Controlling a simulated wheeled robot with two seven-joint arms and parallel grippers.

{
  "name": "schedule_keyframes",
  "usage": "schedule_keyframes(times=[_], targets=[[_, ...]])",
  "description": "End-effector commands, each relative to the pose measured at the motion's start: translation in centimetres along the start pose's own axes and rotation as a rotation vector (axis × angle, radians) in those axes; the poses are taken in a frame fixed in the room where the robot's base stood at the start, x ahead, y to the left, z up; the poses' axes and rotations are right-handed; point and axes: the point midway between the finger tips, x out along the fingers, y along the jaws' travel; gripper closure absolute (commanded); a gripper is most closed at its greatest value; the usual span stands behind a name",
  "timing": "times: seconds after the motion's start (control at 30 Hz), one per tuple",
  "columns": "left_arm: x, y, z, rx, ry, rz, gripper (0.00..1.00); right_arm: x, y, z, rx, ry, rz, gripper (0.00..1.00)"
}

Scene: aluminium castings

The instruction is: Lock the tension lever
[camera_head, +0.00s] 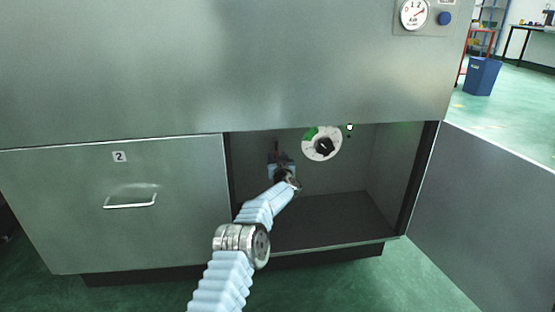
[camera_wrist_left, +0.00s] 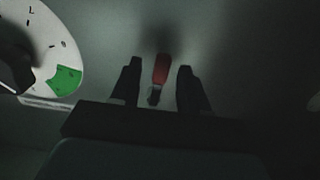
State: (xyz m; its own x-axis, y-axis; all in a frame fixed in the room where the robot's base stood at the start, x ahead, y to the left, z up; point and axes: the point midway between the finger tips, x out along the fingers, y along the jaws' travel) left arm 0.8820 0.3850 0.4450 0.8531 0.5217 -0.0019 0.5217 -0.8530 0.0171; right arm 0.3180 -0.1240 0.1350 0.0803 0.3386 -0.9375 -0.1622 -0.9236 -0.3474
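The tension lever (camera_wrist_left: 161,68) shows in the left wrist view as a short red handle with a small metal end below it. My left gripper (camera_wrist_left: 159,70) is open, with one dark finger on each side of the red handle. A gap shows on both sides, so the fingers look apart from it. In the head view my left gripper (camera_head: 280,163) reaches into the open cabinet compartment, left of a white dial. My right gripper is in neither view.
The white dial (camera_head: 322,144) with a green sector and black knob is on the back wall, close to my left gripper. The compartment floor (camera_head: 330,220) is bare. The cabinet door (camera_head: 490,215) stands open at right. A closed drawer (camera_head: 120,205) is at left.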

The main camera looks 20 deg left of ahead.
Motion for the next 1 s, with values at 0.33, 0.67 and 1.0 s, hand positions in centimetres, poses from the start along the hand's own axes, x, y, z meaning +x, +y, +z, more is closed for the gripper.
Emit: schedule_keyframes(times=[0.33,0.67,1.0], targets=[[-0.2,0.0,-0.1,0.003,0.001,-0.001,0.55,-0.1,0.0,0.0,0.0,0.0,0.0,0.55],[-3.4,0.0,-0.2,0.005,-0.001,0.0,0.55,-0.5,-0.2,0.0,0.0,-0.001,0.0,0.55],[-10.0,0.1,-0.2,0.003,0.0,0.001,0.55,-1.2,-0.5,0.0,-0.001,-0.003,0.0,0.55]])
